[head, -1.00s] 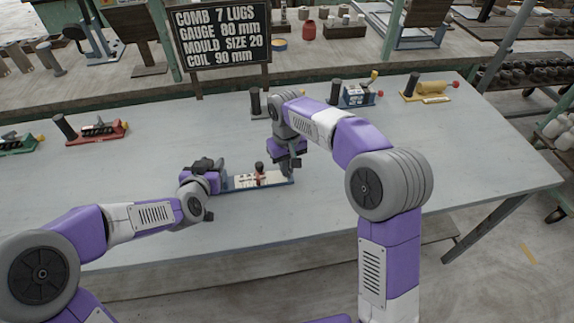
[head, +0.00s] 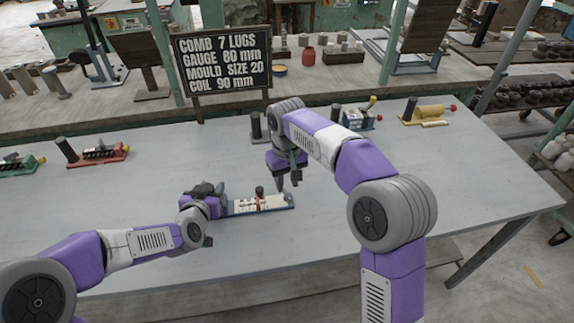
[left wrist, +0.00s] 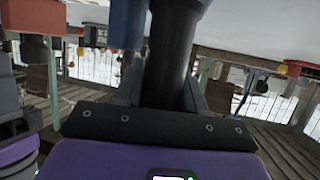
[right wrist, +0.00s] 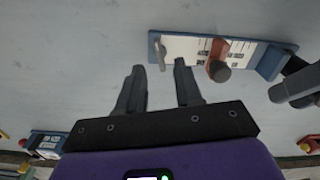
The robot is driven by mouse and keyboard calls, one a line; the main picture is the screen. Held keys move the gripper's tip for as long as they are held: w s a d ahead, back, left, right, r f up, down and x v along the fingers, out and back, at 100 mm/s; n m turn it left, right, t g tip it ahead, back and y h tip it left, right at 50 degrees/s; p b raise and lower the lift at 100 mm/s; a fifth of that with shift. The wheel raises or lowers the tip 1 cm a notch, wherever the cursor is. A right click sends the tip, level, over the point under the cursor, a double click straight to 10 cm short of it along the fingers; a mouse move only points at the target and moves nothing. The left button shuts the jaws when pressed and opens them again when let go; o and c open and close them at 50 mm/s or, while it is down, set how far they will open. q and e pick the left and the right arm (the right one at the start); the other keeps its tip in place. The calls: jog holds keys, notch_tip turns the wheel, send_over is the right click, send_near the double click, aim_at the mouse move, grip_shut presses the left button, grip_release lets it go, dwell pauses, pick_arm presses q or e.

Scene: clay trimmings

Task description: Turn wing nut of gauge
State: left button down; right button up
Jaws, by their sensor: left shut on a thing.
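The gauge (head: 246,209) lies on the table, with a blue base, a white scale plate and a red slider (right wrist: 217,58) with a dark knob. A small grey piece, apparently the wing nut (right wrist: 160,54), stands at the gauge's end in the right wrist view. My left gripper (head: 217,195) is shut on the black post (left wrist: 170,65) at the gauge's left end; its grip is partly hidden in the head view. My right gripper (head: 289,187) is open and empty over the gauge's right end. In the right wrist view its fingertips (right wrist: 159,66) point towards the wing nut, apart from it.
A sign (head: 222,65) reads comb 7 lugs, gauge 80 mm, mould size 20, coil 90 mm. Red (head: 98,154), blue (head: 357,120) and yellow (head: 428,115) devices stand farther back. The table (head: 400,155) is clear around the gauge.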

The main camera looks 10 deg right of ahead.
aim_at(287, 194)
pick_arm(q)
jog(key=shift+s+f, duration=0.1)
jog(key=shift+f, duration=0.2)
pick_arm(e)
notch_tip(287, 194, up, 8)
jog(key=shift+f, duration=0.15)
pick_arm(q)
jog(key=c, duration=0.6)
grip_release()
jog(key=shift+r, duration=0.2)
